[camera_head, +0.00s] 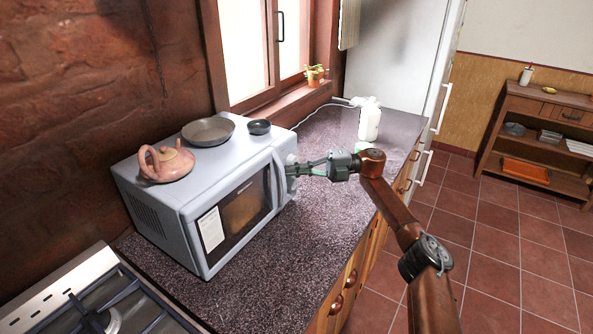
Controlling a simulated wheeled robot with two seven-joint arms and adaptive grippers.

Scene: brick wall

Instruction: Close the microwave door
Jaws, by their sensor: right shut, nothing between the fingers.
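A pale blue-grey microwave (160,204) stands on the speckled countertop, its front facing right. Its door (208,257) has a dark window and a white label, and looks flush or nearly flush with the body; a small gap cannot be ruled out. My right gripper (290,170) is shut and empty at the far end of the microwave front, by the handle and control side. Whether its fingertips touch the microwave is unclear. My left gripper is not in view.
A pink teapot (167,164), a pan (208,131) and a small dark bowl (260,127) sit on the microwave. A white bottle (369,121) stands farther back on the counter. A stove (95,305) is at the lower left. The counter (262,268) before the microwave is clear.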

